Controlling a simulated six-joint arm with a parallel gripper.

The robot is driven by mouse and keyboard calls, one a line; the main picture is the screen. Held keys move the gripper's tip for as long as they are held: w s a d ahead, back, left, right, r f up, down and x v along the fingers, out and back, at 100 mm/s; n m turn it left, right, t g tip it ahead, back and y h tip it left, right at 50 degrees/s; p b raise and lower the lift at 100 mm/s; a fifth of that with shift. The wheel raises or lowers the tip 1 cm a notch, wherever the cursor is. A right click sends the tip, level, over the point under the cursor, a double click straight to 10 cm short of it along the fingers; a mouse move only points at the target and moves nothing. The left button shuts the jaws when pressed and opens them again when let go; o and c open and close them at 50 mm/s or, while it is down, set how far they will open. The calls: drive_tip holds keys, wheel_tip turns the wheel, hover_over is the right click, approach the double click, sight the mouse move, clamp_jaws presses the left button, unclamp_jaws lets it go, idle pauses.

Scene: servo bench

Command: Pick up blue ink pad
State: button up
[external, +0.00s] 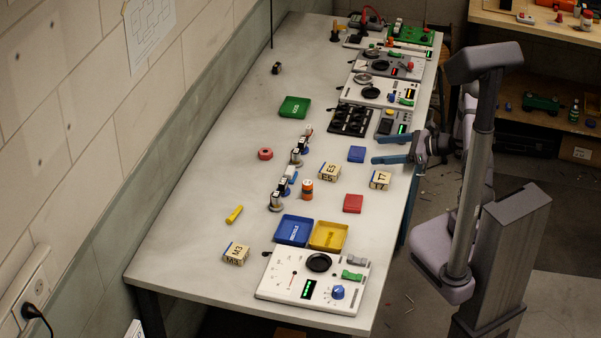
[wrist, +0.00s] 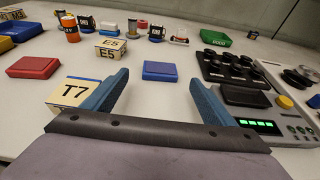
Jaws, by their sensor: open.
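The blue ink pad (external: 356,154) is a small flat blue block lying on the bench, near its right edge in the external view. In the wrist view the blue ink pad (wrist: 160,71) lies flat ahead of my gripper, roughly centred between the fingers. My gripper (wrist: 158,84) is open and empty, with its two blue fingers spread apart. In the external view my gripper (external: 385,150) is at the bench's right edge, beside the pad and apart from it.
The T7 block (wrist: 72,94) stands close by my left finger in the wrist view. A red pad (wrist: 33,67) and an E5 block (wrist: 110,50) are further left. A black knob panel (wrist: 235,72) and a device with green lights (wrist: 258,125) are at right.

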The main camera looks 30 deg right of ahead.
sight(358, 152)
drive_tip(key=shift+p+x, duration=1.15)
drive_tip(key=shift+x, duration=2.05)
drive_tip(key=c, duration=1.2)
